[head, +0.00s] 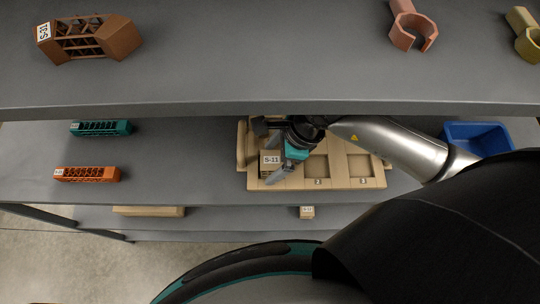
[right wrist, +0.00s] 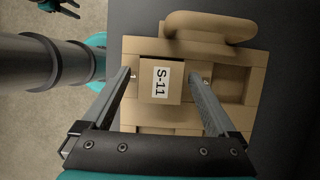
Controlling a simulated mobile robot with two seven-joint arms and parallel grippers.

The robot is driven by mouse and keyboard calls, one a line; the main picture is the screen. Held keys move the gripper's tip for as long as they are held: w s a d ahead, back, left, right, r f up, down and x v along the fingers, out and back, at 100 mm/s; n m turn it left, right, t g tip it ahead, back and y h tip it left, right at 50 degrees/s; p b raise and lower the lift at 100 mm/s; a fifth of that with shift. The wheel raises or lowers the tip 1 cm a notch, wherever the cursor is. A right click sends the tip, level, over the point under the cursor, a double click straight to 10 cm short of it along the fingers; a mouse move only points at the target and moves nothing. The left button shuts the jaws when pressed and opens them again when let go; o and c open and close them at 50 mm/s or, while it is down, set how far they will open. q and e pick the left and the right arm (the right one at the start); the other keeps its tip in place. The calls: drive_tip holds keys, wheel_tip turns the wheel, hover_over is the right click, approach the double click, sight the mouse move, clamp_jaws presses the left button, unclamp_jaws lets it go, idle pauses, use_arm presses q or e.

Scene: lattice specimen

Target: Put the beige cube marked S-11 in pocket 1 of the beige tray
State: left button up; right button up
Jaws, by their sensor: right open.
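The beige cube marked S-11 (head: 271,161) is at the left end of the beige tray (head: 318,183), where pocket 1 would be. Pockets marked 2 and 3 show empty to its right. In the right wrist view the cube (right wrist: 160,80) sits squarely, label up, between the fingers; how deep it sits is hard to tell. My right gripper (head: 266,154) is open, one finger on each side of the cube. In the right wrist view, a gap shows beside the right finger. A dark and teal piece (right wrist: 60,6) in that view's top left corner may be my left gripper.
A teal lattice block (head: 101,128) and an orange one (head: 88,174) lie left on the same shelf. A blue bin (head: 478,139) stands right. The upper shelf (head: 250,60) overhangs, holding a brown lattice piece (head: 90,38) and a pink hook (head: 411,27).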

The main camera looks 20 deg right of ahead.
sight(272, 159)
drive_tip(key=shift+p+v, duration=1.2)
drive_tip(key=shift+v, duration=0.7)
use_arm(q)
wheel_tip(272, 159, up, 3)
drive_tip(key=shift+f, duration=0.1)
use_arm(e)
drive_tip(key=shift+w, duration=0.1)
